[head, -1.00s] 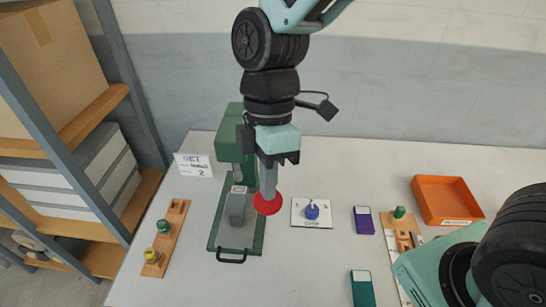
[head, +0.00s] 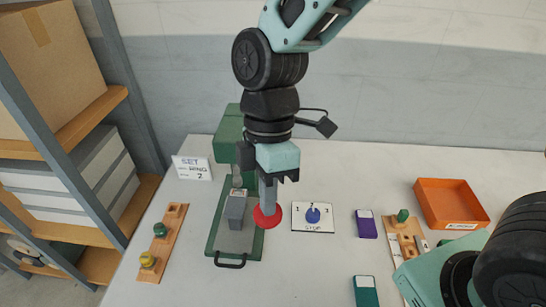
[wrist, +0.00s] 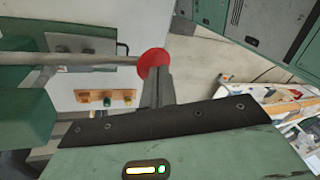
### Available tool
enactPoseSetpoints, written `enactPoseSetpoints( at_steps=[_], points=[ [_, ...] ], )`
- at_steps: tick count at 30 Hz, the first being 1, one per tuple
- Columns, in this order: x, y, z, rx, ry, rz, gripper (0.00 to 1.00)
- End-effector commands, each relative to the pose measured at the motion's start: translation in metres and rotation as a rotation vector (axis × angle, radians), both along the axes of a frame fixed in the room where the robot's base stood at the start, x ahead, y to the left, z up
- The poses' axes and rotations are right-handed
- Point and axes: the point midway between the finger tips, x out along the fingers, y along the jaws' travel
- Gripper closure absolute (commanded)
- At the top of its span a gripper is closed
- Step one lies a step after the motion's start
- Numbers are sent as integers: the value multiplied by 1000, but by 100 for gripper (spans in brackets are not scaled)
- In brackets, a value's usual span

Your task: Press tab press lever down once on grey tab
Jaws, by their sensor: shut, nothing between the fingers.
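The green tab press (head: 229,130) stands at the left of the table, its base plate and dark handle toward me. The grey tab (head: 236,210) stands on the press base under the press head, its pale label end at the back. The lever's red knob (head: 267,217) is right of the tab; in the wrist view the red knob (wrist: 154,62) sits at the end of a grey rod (wrist: 80,58). My gripper (head: 268,205) is shut and empty, pointing down onto the knob. Its fingertips (wrist: 157,82) appear to touch the knob; exact contact is hard to tell.
A card with a blue dial (head: 312,215) lies right of the knob. A sign reading SET RING 2 (head: 191,167) stands behind left. A wooden rack (head: 162,243) with green and yellow pieces is at left. Purple (head: 366,224) and teal (head: 366,291) tabs and an orange tray (head: 451,204) lie right.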

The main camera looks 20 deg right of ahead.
Motion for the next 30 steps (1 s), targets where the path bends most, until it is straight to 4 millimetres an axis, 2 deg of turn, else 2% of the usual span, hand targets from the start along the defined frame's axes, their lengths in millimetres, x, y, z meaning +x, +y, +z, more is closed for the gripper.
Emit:
enactPoseSetpoints(
  at_steps=[3, 14, 30],
  points=[
    [-1, 0, -6, 0, 1, 0, 100],
    [-1, 0, -6, 0, 0, 0, 100],
    [-3, 1, -30, 0, -1, 0, 100]
  ],
)
